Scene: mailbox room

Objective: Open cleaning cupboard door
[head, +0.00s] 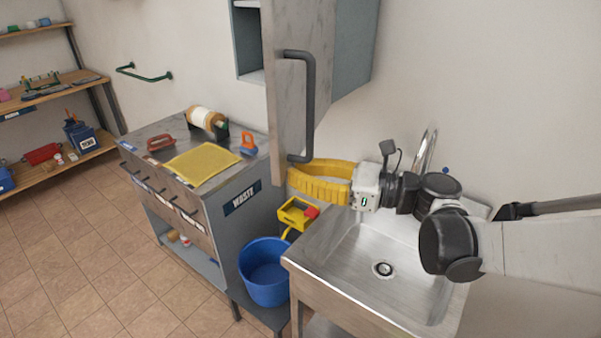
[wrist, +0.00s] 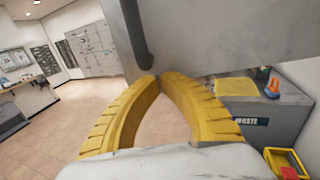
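The cleaning cupboard (head: 354,45) hangs on the wall above the sink. Its grey marbled door (head: 284,85) stands ajar, with shelves showing in the gap at its left. The dark vertical bar handle (head: 309,100) is on the door face; its lower end also shows in the wrist view (wrist: 138,35). My gripper (head: 291,177) has yellow fingers and lies just below the handle, by the door's lower edge. In the wrist view its fingertips (wrist: 159,77) come together, with an empty gap between the bowed fingers. Nothing is clearly held; whether the tips touch the door or handle is unclear.
A metal sink (head: 384,268) lies under my wrist, with a tap (head: 427,150) behind. A waste cabinet (head: 242,203) stands to the left, bearing a yellow cloth (head: 203,164). A blue bucket (head: 265,272) and a yellow box (head: 297,213) sit between them. The tiled floor at left is clear.

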